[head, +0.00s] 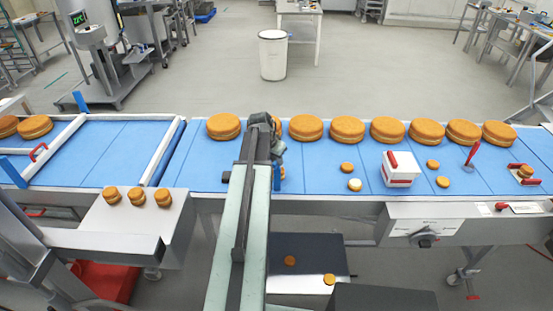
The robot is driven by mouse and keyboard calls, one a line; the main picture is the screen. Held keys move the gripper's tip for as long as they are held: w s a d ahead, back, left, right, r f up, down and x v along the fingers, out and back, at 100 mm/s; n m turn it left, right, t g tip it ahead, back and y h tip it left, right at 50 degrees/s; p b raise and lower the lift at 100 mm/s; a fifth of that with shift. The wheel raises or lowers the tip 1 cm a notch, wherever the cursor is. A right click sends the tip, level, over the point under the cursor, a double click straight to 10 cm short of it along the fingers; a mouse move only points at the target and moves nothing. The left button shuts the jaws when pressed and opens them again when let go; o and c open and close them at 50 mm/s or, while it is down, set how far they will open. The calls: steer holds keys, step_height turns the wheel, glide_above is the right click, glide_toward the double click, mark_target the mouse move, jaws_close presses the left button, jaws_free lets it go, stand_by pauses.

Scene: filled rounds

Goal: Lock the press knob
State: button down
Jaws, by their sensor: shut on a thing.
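A dark knob (424,240) sits on the grey front panel (390,228) below the belt's right half, with small printing around it. I cannot tell its setting. A white box with a red handle (399,169) stands on the belt above it; I cannot tell if it is the press. My gripper (264,122) is at the belt's far side, well left of the knob and apart from it. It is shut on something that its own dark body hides. A filled round (278,124) shows partly behind it.
Large filled rounds (347,129) line the far edge of the blue belt (325,150). Small rounds (443,182) lie around the white box. A red upright lever (471,153) stands right of it. Three rounds (137,196) sit on a grey plate at left. A dark tray (306,250) is below.

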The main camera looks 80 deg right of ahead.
steer(key=m, duration=0.1)
steer(key=m+g+y, duration=0.1)
steer(key=m, duration=0.3)
steer(key=shift+w+g+y, duration=0.3)
steer(key=m+y, duration=0.1)
steer(key=m, duration=0.2)
steer(key=m+y, duration=0.1)
steer(key=m, duration=0.2)
steer(key=shift+d+g, duration=0.1)
steer(key=shift+g, duration=0.3)
steer(key=c, duration=1.3)
jaws_free()
steer(key=shift+w, duration=0.1)
